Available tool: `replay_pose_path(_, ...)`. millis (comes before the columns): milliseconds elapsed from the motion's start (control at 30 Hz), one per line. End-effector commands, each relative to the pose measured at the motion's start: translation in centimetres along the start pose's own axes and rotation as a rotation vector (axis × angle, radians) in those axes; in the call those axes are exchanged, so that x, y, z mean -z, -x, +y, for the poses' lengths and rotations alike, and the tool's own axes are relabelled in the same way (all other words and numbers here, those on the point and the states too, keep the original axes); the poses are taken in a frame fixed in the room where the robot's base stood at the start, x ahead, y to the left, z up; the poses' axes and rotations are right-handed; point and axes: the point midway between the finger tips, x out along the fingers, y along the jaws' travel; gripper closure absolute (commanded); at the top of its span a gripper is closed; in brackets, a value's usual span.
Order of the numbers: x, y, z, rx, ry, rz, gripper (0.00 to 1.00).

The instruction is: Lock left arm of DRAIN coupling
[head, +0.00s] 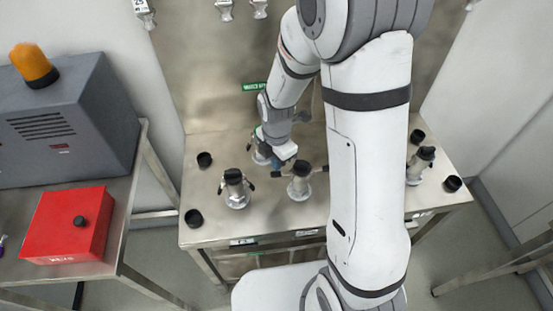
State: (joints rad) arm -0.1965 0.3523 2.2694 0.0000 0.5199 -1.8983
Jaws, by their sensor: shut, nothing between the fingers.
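Several camlock couplings with black caps and side arms stand upright on a steel bench (208,225). One is at front left (235,190), one at front centre (300,187), one behind (260,157) partly hidden by my gripper, and one at right (421,166). The labels are too small to read, so I cannot tell which is DRAIN. My gripper (286,154) is shut and empty, low over the bench, between the rear coupling and the front-centre one. Whether it touches either is unclear. The front-left coupling's dark arms stick out at its sides.
Loose black caps (204,159) lie around the bench top. A red box (70,225) and a grey machine with an orange beacon (34,64) stand on a left side table. A steel panel (210,70) rises behind the bench. My arm hides the bench's centre right.

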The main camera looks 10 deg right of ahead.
Motion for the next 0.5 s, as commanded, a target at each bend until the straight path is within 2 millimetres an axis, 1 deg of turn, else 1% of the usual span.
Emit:
replay_pose_path(33,0.0,-0.7,0.0,0.001,0.000,0.000,1.00)
replay_pose_path(500,0.0,-3.9,0.0,0.001,-0.001,0.000,1.00)
